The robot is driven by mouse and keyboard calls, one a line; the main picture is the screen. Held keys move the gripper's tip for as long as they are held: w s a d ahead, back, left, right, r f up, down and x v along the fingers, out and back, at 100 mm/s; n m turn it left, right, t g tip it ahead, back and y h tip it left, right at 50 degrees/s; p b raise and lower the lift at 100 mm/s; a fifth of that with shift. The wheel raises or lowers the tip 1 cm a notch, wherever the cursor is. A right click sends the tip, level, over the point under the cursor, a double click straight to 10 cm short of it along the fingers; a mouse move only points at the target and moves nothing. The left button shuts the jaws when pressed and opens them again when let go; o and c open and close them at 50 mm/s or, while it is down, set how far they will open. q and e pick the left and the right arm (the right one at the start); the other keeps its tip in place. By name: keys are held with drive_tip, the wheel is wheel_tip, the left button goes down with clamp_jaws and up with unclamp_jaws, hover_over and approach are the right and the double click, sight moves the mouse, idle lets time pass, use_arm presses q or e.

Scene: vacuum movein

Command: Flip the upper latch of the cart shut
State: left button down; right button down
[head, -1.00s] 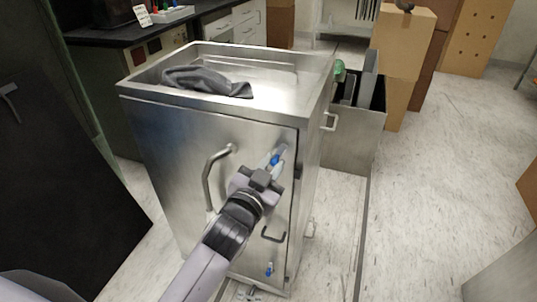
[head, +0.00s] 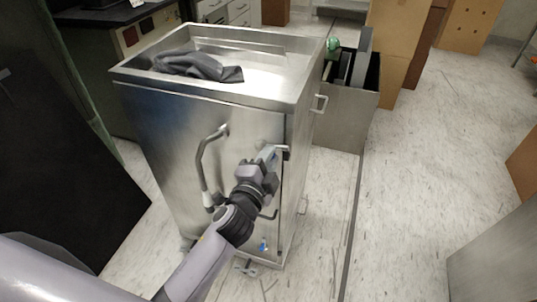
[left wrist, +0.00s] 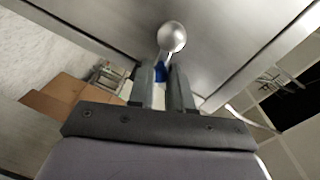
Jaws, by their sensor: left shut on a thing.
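The steel cart (head: 190,125) stands upright in the middle of the head view, its door facing me. The upper latch (head: 284,152) is at the door's right edge, partly hidden by my left gripper (head: 268,155). In the left wrist view, the two fingers of that gripper (left wrist: 163,88) are closed around the latch's blue part (left wrist: 160,71). A round metal knob (left wrist: 172,37) shows just beyond the fingertips. I cannot tell the latch's exact angle. The lower latch (head: 263,246), with a blue part, is low on the same door edge. My right gripper is out of view.
A curved bar handle (head: 203,165) is on the door left of my gripper. A dark cloth (head: 198,66) lies on the cart's top. An open metal bin (head: 340,125) and cardboard boxes (head: 400,45) stand behind right.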

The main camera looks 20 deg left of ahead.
use_arm(q)
drive_tip(key=shift+f+m, duration=0.3)
drive_tip(key=shift+m, duration=0.8)
drive_tip(key=c, duration=1)
unclamp_jaws()
drive_tip(key=shift+c, duration=0.2)
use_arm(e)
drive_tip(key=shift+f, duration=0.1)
use_arm(q)
drive_tip(key=shift+s, duration=0.1)
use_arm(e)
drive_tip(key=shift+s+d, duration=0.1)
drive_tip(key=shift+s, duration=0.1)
